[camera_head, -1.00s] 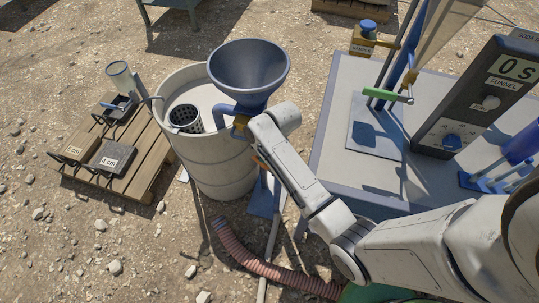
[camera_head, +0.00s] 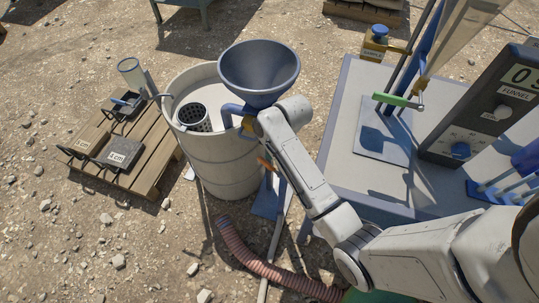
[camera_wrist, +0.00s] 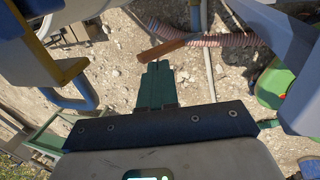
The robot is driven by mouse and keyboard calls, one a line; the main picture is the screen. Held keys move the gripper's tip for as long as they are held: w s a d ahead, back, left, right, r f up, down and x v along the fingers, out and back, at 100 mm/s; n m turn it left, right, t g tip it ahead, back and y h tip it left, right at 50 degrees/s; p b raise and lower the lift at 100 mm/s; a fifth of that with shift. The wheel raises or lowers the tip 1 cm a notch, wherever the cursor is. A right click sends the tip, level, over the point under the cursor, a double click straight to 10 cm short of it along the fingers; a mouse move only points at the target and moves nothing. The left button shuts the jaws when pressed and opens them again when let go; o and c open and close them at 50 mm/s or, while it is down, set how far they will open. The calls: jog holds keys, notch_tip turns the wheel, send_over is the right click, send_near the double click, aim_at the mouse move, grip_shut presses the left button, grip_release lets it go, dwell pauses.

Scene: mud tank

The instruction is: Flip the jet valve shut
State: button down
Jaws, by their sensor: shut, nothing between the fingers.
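The jet valve's orange-brown lever (camera_head: 264,163) shows beside the stand below the funnel, left of my forearm. In the wrist view the lever (camera_wrist: 161,50) lies slanted just beyond my fingertips, with its right end higher. My gripper (camera_wrist: 157,66) is shut and empty, its dark green fingers together and pointing toward the lever. Fingers and lever look apart in the picture, but I cannot tell the depth between them. In the head view my gripper is hidden behind my wrist. The valve body under the lever is not clearly visible.
The blue-grey funnel (camera_head: 259,70) and its blue pipe stand close to my wrist. A white barrel (camera_head: 222,165) is at left, a grey table (camera_head: 340,165) at right. A ribbed pink hose (camera_head: 262,266) lies on the gravel. A pallet (camera_head: 150,165) carries weights.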

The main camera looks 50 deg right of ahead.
jog(key=v, duration=0.7)
jog(key=shift+r, duration=0.25)
jog(key=shift+s, duration=0.1)
